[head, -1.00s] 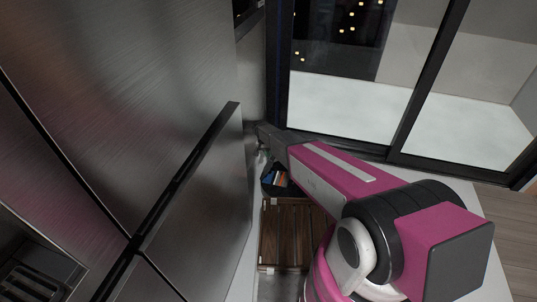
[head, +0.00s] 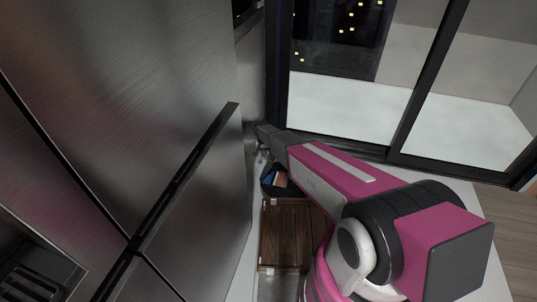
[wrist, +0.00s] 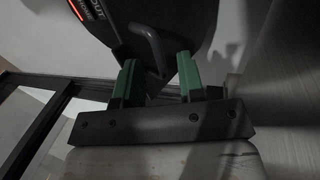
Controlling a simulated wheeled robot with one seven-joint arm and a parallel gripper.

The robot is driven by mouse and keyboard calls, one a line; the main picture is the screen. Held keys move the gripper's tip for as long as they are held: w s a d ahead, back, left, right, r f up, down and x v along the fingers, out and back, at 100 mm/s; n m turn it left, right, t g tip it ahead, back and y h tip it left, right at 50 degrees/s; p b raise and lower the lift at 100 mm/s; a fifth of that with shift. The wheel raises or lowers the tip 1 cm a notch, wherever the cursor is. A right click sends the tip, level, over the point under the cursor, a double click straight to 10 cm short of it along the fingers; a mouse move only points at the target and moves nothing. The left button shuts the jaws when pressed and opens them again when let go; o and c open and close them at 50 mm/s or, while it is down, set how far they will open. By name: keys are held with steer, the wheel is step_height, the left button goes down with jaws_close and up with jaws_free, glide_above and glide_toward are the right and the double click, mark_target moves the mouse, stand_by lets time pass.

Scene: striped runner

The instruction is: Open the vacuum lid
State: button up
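A dark rounded appliance, apparently the vacuum (wrist: 205,22), fills the top of the wrist view, with a red-lit strip and lettering at its upper left. A grey curved handle (wrist: 148,42) stands out from it. My gripper (wrist: 157,70) has two green fingers spread wide apart. The lower end of the handle shows between the fingertips, with room on both sides; I cannot tell whether either finger touches it. In the head view my pink arm reaches away to the corner behind the steel cabinet, and the vacuum cannot be made out there.
A large steel cabinet or fridge (head: 120,90) with a dark handle groove takes up the left. A wooden slatted tray (head: 285,235) and a dark container with colourful items (head: 275,180) lie below my arm. Black-framed glass doors (head: 400,140) stand behind.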

steer(key=v, duration=1)
steer(key=shift+r, duration=0.35)
